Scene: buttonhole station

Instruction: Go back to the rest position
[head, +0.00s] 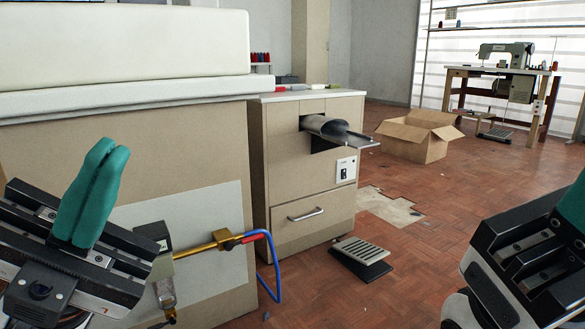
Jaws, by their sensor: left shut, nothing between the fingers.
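My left gripper (105,155) is at the left of the head view, its green fingers pressed together and pointing up, with nothing between them. It is in front of the beige side of the large machine (130,150) and appears clear of it. My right gripper (576,203) is only partly in view at the lower right edge. One green finger shows there, and the rest is cut off, so I cannot see whether its fingers meet.
A beige cabinet (311,160) with a metal chute (335,130) stands beside the machine. A brass fitting with a blue hose (272,270) sticks out near my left gripper. A foot pedal (361,256), an open cardboard box (415,137) and a sewing table (500,75) lie beyond. Floor between my arms is mostly clear.

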